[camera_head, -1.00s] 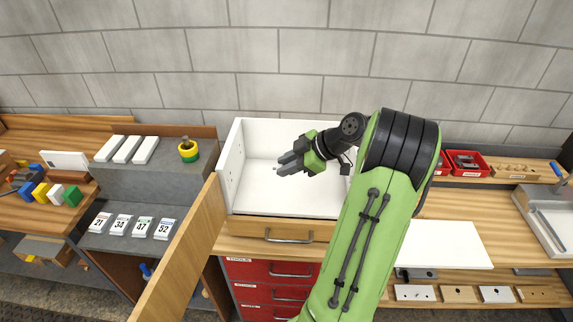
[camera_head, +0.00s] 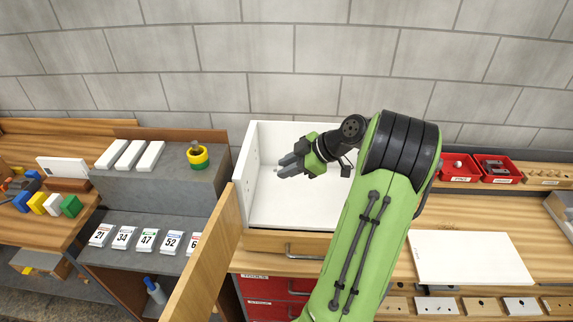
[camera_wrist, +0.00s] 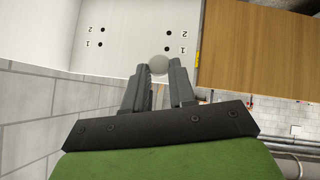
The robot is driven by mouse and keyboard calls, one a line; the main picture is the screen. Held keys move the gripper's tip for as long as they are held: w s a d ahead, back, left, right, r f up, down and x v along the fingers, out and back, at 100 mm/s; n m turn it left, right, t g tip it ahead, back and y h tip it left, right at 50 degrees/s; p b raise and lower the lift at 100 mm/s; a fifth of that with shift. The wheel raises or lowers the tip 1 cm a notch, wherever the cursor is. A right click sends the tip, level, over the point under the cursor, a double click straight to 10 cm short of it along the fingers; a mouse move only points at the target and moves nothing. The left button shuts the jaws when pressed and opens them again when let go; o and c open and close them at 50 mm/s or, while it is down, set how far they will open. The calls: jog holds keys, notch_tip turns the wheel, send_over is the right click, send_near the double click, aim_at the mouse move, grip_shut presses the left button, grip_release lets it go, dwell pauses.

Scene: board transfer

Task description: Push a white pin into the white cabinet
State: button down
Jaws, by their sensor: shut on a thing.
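My gripper (camera_head: 287,166) reaches over the open white cabinet (camera_head: 262,205) from the right, fingers pointing at its left side wall (camera_head: 245,172). In the wrist view my gripper (camera_wrist: 159,82) is shut on a small pale round-ended pin (camera_wrist: 158,64), held between the fingertips. The white panel (camera_wrist: 130,38) ahead carries two pairs of dark holes marked 1 and 2, left and right. The pin's end appears just below and left of the right pair (camera_wrist: 168,48). Whether it touches the panel I cannot tell. The pin's shaft is hidden.
A wooden door (camera_head: 203,255) stands open at the cabinet's left front. Red bins (camera_head: 497,170) and a white board (camera_head: 465,257) lie right of my arm.

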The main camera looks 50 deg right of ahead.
jog(key=f+b, duration=0.2)
jog(key=f, duration=0.1)
jog(key=f+b, duration=0.2)
jog(key=shift+w+f, duration=0.25)
jog(key=shift+w, duration=0.15)
jog(key=shift+w, duration=0.1)
jog(key=shift+w+a+b, duration=0.55)
jog(key=shift+w+a, duration=0.3)
jog(key=shift+w, duration=0.25)
jog(key=shift+w+a+b, duration=0.5)
jog(key=shift+w+a, duration=0.35)
jog(key=shift+w, duration=0.25)
jog(key=shift+w+a+r+b, duration=0.1)
jog(key=shift+w+a+b, duration=0.5)
jog(key=shift+w, duration=0.15)
jog(key=c, duration=0.8)
grip_release()
jog(key=shift+c, duration=0.2)
